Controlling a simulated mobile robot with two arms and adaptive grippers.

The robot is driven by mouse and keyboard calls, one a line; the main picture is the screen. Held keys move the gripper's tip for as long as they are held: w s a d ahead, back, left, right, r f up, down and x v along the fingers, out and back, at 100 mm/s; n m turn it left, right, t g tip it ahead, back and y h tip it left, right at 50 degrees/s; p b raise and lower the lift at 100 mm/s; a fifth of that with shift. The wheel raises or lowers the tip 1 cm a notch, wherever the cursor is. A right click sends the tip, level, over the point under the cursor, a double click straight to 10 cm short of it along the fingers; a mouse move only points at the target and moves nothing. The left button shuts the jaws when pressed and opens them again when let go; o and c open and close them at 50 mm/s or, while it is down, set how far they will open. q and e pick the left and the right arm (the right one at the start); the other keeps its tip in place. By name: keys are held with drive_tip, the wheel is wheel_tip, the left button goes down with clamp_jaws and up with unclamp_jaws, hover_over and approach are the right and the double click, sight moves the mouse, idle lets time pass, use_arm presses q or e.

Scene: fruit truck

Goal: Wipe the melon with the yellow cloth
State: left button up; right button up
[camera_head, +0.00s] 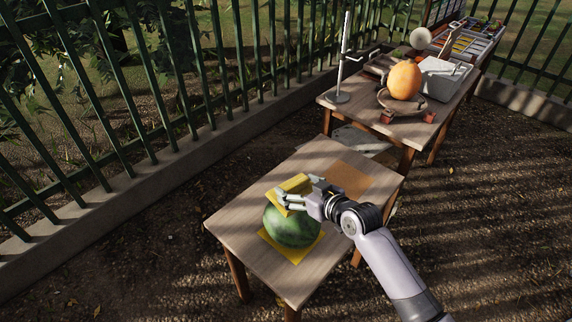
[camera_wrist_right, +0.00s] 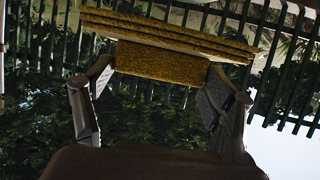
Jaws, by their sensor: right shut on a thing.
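The green striped watermelon (camera_head: 292,228) sits on a yellow mat (camera_head: 296,252) on the near wooden table. My right gripper (camera_head: 300,194) is shut on the folded yellow cloth (camera_head: 291,186), at the top of the melon. Whether the cloth touches the melon cannot be told. In the right wrist view the cloth (camera_wrist_right: 160,62) lies between the two fingers of the gripper (camera_wrist_right: 158,85), with its folded layers showing. The melon is not seen in that view. My left gripper is not in view.
The near table (camera_head: 250,200) has a brown square (camera_head: 345,177) at its back right and bare wood at the left. A second table (camera_head: 350,98) behind holds an orange melon (camera_head: 405,80), a stand (camera_head: 343,70) and a grey bin (camera_head: 442,78). A green fence (camera_head: 180,75) runs behind.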

drive_tip(key=shift+s+d+r+p, duration=0.15)
drive_tip(key=shift+r+p, duration=0.25)
drive_tip(key=shift+r, duration=0.4)
drive_tip(key=shift+w+r+p, duration=0.2)
drive_tip(key=shift+r+p, duration=0.6)
drive_tip(key=shift+r, duration=0.45)
